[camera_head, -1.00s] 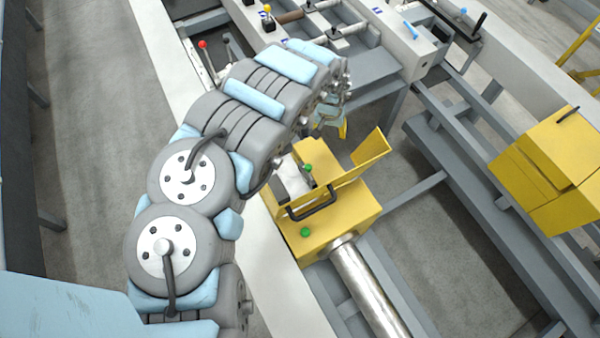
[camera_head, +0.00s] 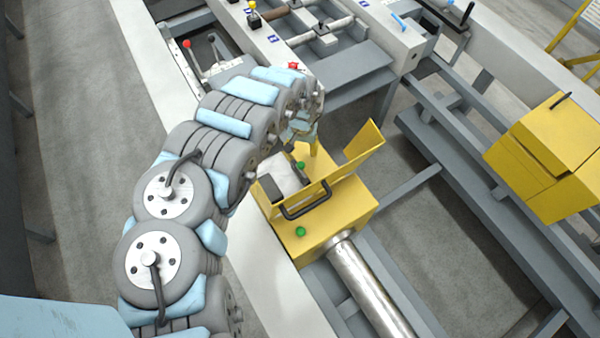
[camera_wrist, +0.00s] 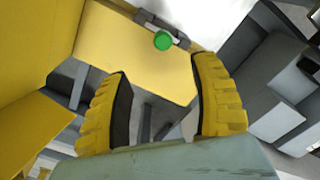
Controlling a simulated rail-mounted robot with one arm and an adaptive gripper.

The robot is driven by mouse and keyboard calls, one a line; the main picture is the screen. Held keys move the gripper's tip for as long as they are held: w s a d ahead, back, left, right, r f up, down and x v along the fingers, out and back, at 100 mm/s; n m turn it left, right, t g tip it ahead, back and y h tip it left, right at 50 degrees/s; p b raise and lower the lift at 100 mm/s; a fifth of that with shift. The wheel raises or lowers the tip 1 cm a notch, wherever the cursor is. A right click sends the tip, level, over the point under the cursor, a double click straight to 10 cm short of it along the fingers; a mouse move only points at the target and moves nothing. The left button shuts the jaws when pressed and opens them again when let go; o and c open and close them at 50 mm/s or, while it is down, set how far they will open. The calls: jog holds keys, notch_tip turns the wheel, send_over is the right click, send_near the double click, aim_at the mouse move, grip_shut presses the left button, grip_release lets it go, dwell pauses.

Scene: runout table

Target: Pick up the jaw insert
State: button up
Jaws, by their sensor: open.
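My gripper (camera_head: 308,143) is open and empty, above the far side of the open yellow housing (camera_head: 345,208). In the wrist view its two yellow ribbed fingers stand wide apart, with the gap (camera_wrist: 163,68) over a yellow surface and a green knob (camera_wrist: 162,40) just beyond. No part can be named the jaw insert with certainty. A pale metal block (camera_head: 285,174) with dark grey pieces beside it sits in the housing, partly hidden by my arm. Grey blocks (camera_wrist: 275,65) show right of the fingers in the wrist view.
A raised yellow flap (camera_head: 364,150) and a black handle (camera_head: 308,204) stand close to the gripper on the housing. A steel roller (camera_head: 368,285) extends from its front. A second yellow box (camera_head: 550,165) is at the right. Machine rails (camera_head: 330,50) lie behind.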

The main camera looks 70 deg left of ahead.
send_over(301, 164)
jog(key=shift+w+d+f+b, duration=0.15)
jog(key=shift+f+b, duration=0.15)
jog(key=shift+f, duration=2.75)
jog(key=shift+f, duration=0.1)
jog(key=shift+f, duration=0.35)
jog(key=shift+s+f+b, duration=0.2)
jog(key=shift+f+b, duration=0.8)
jog(key=shift+f, duration=1.15)
grip_shut()
